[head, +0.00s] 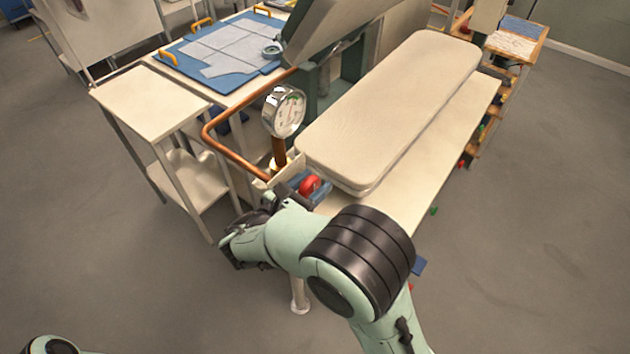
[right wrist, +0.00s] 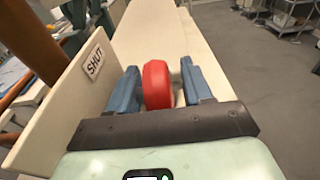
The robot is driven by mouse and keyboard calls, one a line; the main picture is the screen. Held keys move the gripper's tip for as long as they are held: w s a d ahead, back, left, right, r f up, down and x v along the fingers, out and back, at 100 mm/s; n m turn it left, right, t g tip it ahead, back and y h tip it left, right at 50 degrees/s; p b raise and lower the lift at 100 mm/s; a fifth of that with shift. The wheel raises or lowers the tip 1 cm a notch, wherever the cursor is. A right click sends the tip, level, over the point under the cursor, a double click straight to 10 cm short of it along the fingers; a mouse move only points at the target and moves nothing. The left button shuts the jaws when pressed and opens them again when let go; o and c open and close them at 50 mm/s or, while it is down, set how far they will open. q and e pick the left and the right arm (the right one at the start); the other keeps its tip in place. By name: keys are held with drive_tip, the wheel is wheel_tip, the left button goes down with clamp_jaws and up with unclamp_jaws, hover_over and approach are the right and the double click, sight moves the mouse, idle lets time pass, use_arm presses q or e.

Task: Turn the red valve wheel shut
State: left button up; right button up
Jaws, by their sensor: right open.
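The red valve wheel (head: 310,185) is at the near end of the cream-topped table, below the pressure gauge. In the right wrist view the wheel (right wrist: 158,84) is seen edge-on, upright between the blue fingers of my right gripper (right wrist: 160,78). The fingers are open, one on each side of the wheel. A gap shows at the right finger; the left finger is very close, and I cannot tell if it touches. A sign reading SHUT (right wrist: 95,62) is on a cream plate left of the wheel. My left gripper is out of view.
A copper pipe (head: 232,150) and the gauge (head: 284,111) stand just behind and left of the wheel. A padded cream board (head: 395,105) lies on the table to the right. A small side table (head: 150,100) stands left. The floor in front is clear.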

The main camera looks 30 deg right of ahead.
drive_tip(key=v, duration=1.2)
drive_tip(key=shift+s+a, duration=0.1)
drive_tip(key=shift+a, duration=0.05)
drive_tip(key=s+d+f+m+g+y, duration=0.1)
drive_tip(key=s+d+f+g+y, duration=0.15)
drive_tip(key=f, duration=0.65)
drive_tip(key=s+d+f+m+g+y, duration=0.1)
drive_tip(key=s+d+f+g+y, duration=0.15)
drive_tip(key=f, duration=0.75)
drive_tip(key=s+a+f+m+y, duration=0.1)
drive_tip(key=s+f+m+y, duration=0.3)
drive_tip(key=f+m, duration=0.4)
drive_tip(key=s+a+f+m+g+y, duration=0.1)
drive_tip(key=s+a+f+m+y, duration=0.1)
drive_tip(key=s+f+m+y, duration=0.3)
drive_tip(key=s+a+f+m+g+y, duration=0.1)
drive_tip(key=s+f+m+y, duration=0.4)
drive_tip(key=f+m, duration=0.6)
drive_tip(key=shift+s+a+f, duration=0.15)
drive_tip(key=shift+a+f, duration=0.15)
drive_tip(key=shift+f, duration=0.35)
